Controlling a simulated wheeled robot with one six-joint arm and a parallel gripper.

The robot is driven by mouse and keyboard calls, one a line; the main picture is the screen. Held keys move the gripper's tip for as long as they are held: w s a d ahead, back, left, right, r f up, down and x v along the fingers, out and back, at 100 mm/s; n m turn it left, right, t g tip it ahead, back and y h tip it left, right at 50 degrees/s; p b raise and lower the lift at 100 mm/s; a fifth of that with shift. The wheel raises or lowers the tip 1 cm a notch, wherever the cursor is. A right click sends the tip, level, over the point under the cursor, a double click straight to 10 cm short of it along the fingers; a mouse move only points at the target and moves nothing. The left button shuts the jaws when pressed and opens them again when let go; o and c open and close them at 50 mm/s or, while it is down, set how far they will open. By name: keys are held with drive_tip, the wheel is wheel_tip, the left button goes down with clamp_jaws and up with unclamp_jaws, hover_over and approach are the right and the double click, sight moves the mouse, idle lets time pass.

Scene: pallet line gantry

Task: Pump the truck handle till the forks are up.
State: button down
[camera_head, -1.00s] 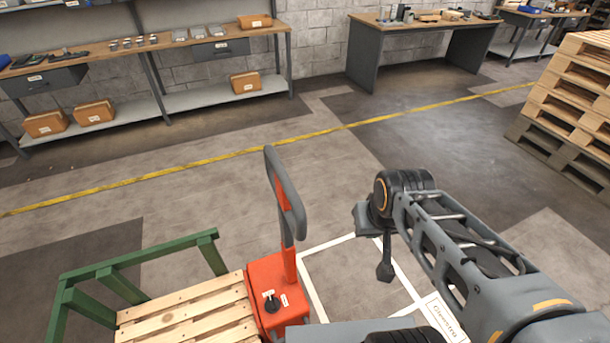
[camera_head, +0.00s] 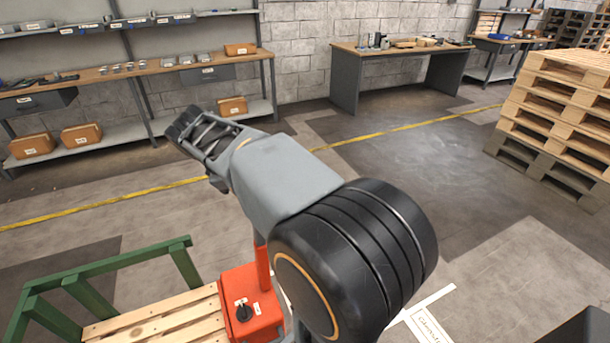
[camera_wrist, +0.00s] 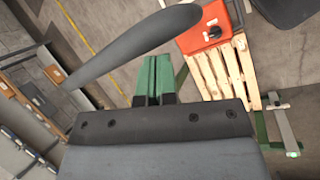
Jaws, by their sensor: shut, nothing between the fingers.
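The truck's red body (camera_head: 250,300) stands at the bottom of the head view, with its red handle post (camera_head: 262,265) rising behind my arm. My arm hides the upper handle in that view. In the wrist view the grey handle bar (camera_wrist: 130,45) runs diagonally just beyond my gripper (camera_wrist: 155,88), which is shut and empty. The red body also shows in the wrist view (camera_wrist: 205,32). A wooden pallet (camera_head: 165,318) lies beside the truck. The forks do not show, so their height cannot be told.
A green frame (camera_head: 90,268) stands around the pallet's far end. A shelf bench (camera_head: 130,75) lines the back left and a grey workbench (camera_head: 400,50) stands behind. Stacked pallets (camera_head: 550,110) stand at right. Open floor lies beyond the yellow line (camera_head: 395,128).

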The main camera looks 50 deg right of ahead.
drive_tip(key=w+d+r+n+g+h+b, duration=0.2)
drive_tip(key=w+d+n+g+h+b, duration=0.25)
drive_tip(key=d, duration=0.55)
drive_tip(key=r+b+x, duration=0.1)
drive_tip(key=b+x, duration=0.3)
drive_tip(key=x, duration=1)
drive_tip(key=shift+d+b, duration=0.4)
drive_tip(key=shift+d, duration=0.1)
drive_tip(key=shift+w, duration=0.15)
idle(0.4)
